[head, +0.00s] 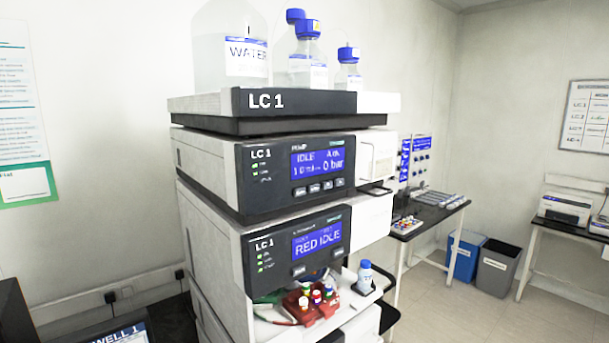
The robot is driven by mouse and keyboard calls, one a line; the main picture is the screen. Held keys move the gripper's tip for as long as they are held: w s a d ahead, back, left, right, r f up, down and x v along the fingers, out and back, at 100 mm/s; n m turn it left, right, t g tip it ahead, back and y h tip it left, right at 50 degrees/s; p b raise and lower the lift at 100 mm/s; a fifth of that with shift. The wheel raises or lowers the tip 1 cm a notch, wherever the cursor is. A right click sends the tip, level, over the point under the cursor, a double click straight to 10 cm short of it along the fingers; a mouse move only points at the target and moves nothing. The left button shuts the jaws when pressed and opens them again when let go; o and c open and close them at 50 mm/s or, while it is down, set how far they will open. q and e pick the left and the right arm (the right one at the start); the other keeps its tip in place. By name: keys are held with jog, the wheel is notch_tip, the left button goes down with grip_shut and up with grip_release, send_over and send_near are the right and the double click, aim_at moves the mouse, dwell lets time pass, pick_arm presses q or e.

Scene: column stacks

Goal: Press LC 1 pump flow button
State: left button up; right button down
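The LC 1 stack stands in the middle of the head view. Its pump module (265,176) has a dark front panel marked LC 1 and PUMP. Neither of my grippers is in view, and nothing touches the panel.
Above is a tray (320,103) with a WATER bottle (245,62) and blue-capped bottles. Below is a module (275,250) showing RED IDLE, then a red vial rack (310,309). A side table (432,220) and bins (497,267) stand right, with open floor nearby.

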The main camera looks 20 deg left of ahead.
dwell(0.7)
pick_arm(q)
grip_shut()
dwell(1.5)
